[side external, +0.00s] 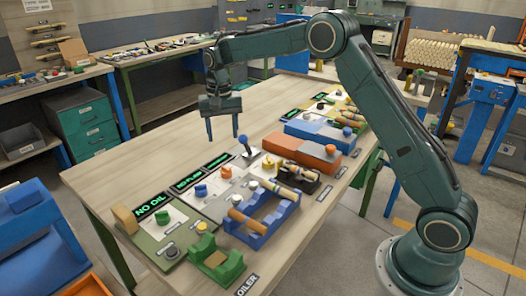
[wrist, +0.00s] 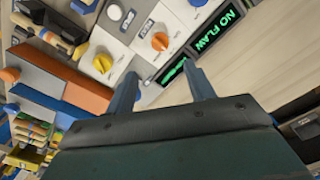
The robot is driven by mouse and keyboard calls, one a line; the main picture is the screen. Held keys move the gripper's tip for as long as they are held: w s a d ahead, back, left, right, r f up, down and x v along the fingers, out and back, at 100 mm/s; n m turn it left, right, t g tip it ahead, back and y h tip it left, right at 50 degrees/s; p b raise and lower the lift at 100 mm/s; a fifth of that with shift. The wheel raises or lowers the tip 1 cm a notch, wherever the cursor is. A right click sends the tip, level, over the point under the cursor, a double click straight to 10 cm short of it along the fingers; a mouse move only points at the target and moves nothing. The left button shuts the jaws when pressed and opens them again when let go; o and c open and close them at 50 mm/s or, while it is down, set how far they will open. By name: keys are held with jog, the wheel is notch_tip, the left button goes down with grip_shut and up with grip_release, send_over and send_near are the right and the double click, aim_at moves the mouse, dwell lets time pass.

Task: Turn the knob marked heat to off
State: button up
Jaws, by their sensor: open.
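My gripper (side external: 222,137) is open and empty above the table, behind the row of dark displays. Its two fingers also show in the wrist view (wrist: 160,72), apart with nothing between them. An orange knob (wrist: 160,41) sits on a white panel ahead of the fingers, and a yellow-orange knob (wrist: 103,62) is on the neighbouring white panel. My gripper touches no knob.
Displays read NO OIL (side external: 153,207) and NO FLAW (wrist: 220,32). A blue-handled lever (side external: 249,147) stands right of the gripper. Blue and green cradles, some with wooden pieces, line the table's front. The wooden table (side external: 145,165) is clear at the back left.

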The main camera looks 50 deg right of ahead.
aim_at(226, 171)
notch_tip(226, 171, down, 12)
jog(key=shift+f, duration=0.25)
dwell(0.4)
jog(key=shift+c, duration=0.2)
jog(key=c, duration=0.9)
